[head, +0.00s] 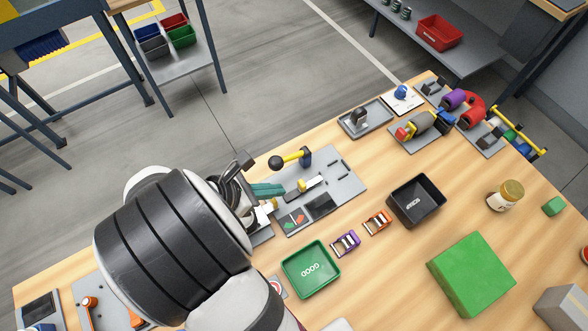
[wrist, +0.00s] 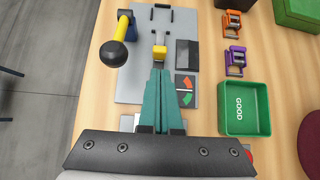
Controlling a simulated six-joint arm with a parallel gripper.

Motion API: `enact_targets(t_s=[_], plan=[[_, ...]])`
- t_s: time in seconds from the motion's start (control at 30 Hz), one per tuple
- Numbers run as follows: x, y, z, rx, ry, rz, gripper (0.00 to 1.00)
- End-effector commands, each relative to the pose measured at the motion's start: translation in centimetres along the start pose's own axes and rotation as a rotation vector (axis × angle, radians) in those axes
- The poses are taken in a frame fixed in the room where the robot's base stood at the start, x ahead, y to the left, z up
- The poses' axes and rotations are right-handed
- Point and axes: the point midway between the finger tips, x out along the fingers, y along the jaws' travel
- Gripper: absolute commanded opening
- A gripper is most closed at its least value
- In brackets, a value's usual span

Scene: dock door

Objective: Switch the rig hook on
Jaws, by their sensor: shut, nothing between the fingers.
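A grey control panel (head: 345,180) lies on the wooden table. It carries a small switch with a yellow handle (wrist: 159,52) on a metal rod, a yellow lever with a black ball knob (wrist: 113,50) on a blue mount, and a dark plate with red and green arrow marks (wrist: 186,88). The yellow handle also shows in the head view (head: 310,185). No label is readable, so I cannot tell which part is the rig hook. My gripper (wrist: 158,72) has its teal fingers shut and empty, tips just short of the yellow handle; contact is unclear.
A green GOOD tray (head: 311,270), purple (head: 345,243) and orange (head: 377,222) clamp-like items and a black tray (head: 416,201) lie beside the panel. A green block (head: 470,273) is at the right. Bare table lies between the black tray and the jar (head: 505,196).

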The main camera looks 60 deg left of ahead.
Motion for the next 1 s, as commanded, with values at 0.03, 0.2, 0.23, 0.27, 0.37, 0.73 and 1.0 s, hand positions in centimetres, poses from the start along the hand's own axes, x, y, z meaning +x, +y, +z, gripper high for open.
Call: enact_targets(t_s=[0.03, 0.2, 0.23, 0.27, 0.37, 0.73, 1.0], plan=[[1.1, -0.1, 0.0, -0.001, -0.001, -0.005, 0.0], [3.8, 0.0, 0.0, -0.001, 0.0, -0.002, 0.0], [4.1, 0.0, 0.0, 0.0, 0.0, -0.003, 0.0], [4.3, 0.0, 0.0, 0.001, 0.0, -0.002, 0.0], [4.9, 0.0, 0.0, -0.001, 0.0, 0.0, 0.0], [5.1, 0.0, 0.1, 0.0, 0.0, 0.0, 0.0], [7.2, 0.0, 2.2, 0.002, 0.0, -0.001, 0.0]])
